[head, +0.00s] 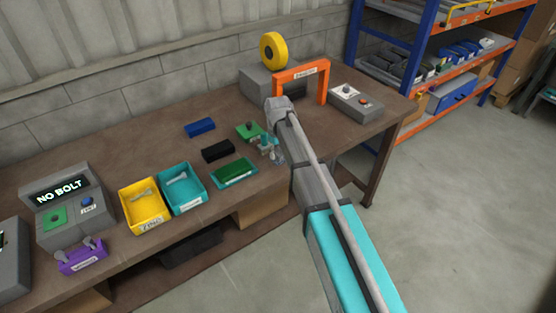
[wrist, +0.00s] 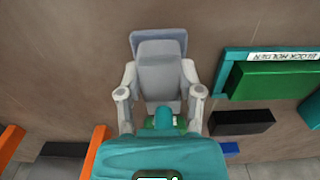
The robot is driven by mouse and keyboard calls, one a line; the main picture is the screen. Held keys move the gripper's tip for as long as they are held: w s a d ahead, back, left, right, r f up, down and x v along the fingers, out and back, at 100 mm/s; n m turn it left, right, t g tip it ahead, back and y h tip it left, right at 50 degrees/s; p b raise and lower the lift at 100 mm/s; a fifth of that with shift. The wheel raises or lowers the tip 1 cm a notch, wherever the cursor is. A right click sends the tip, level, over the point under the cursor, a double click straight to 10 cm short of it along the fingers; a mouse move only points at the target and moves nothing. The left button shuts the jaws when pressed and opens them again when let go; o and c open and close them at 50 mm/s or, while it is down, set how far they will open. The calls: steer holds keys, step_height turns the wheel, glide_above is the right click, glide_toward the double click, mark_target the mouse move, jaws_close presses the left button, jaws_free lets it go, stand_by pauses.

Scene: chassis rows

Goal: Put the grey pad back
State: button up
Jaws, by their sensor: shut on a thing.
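My gripper (wrist: 160,95) is shut on the grey pad (wrist: 158,35). In the wrist view the pad lies between and beyond the fingers, a blue-grey plate with a lighter grey part over it. In the head view my gripper (head: 269,146) is over the bench's front part, right of the teal block holder, and the pad (head: 280,158) shows only as a small grey-blue patch beside my arm. I cannot tell whether the pad touches the bench. A green pad with a dark knob (head: 249,130) lies on the bench just behind my gripper.
The block holder (head: 253,171) holds a green block. A black block (head: 218,151) and a blue block (head: 200,127) lie left of my gripper. Yellow and teal bins stand left.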

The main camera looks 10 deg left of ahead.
mark_target(278, 151)
steer(key=shift+f+b, duration=0.95)
steer(key=shift+f, duration=0.35)
steer(key=shift+f, duration=0.1)
steer(key=o, duration=1)
step_height(278, 151, up, 12)
steer(key=p, duration=1.2)
steer(key=shift+r, duration=0.2)
steer(key=shift+d, duration=0.1)
steer(key=s+d+m, duration=0.2)
steer(key=s+d, duration=0.4)
steer(key=d, duration=0.3)
steer(key=s+d+m, duration=0.3)
steer(key=s+d, duration=0.4)
steer(key=d, duration=0.2)
steer(key=s+d+m, duration=0.3)
steer(key=s+d, duration=0.4)
steer(key=d, duration=0.2)
steer(key=shift+d, duration=0.1)
